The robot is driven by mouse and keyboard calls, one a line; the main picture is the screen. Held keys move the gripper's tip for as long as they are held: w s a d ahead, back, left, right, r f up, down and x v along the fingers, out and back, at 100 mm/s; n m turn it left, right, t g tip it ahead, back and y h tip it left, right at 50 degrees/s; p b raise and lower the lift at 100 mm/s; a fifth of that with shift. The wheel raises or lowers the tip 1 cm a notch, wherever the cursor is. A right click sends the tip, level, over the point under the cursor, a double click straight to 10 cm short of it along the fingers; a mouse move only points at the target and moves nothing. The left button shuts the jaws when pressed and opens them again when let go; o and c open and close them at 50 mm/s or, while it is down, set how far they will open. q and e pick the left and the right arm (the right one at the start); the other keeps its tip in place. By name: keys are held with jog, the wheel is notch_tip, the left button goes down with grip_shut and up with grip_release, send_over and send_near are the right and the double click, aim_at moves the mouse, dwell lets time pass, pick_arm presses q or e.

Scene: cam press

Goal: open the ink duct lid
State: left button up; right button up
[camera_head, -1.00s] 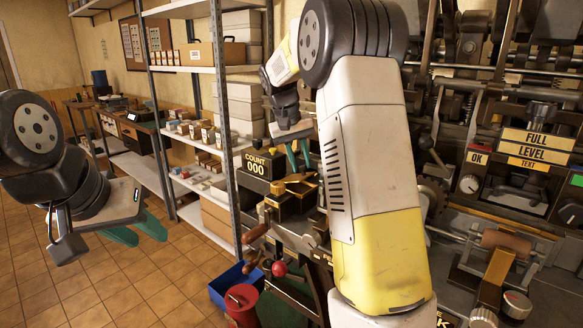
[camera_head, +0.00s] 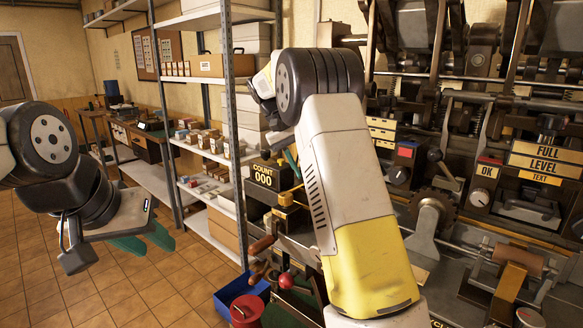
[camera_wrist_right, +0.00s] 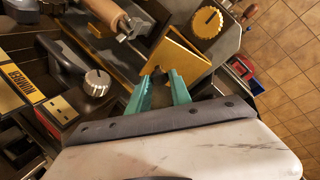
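No part is readably labelled as the ink duct lid. In the right wrist view, a gold angled plate (camera_wrist_right: 188,62) lies just beyond my right gripper (camera_wrist_right: 161,76). Its two teal fingers are apart with nothing clearly between them; I cannot tell if they touch the plate. In the head view my right forearm hides most of that gripper; only a bit of teal shows beside the black counter box (camera_head: 268,176) reading COUNT 000. My left gripper (camera_head: 158,248) is open and empty at the left, over the floor, away from the press (camera_head: 480,150).
A shelf unit (camera_head: 228,120) with boxes stands behind the arms. A blue bin (camera_head: 238,288) and a red can (camera_head: 246,312) are on the floor. The wrist view shows a roller (camera_wrist_right: 103,14), a yellow dial (camera_wrist_right: 206,22) and a silver-topped knob (camera_wrist_right: 97,82). Floor at left is clear.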

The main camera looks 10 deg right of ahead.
jog(key=o, duration=0.4)
jog(key=v, duration=0.7)
jog(key=shift+a+r, duration=0.2)
jog(key=shift+r, duration=0.15)
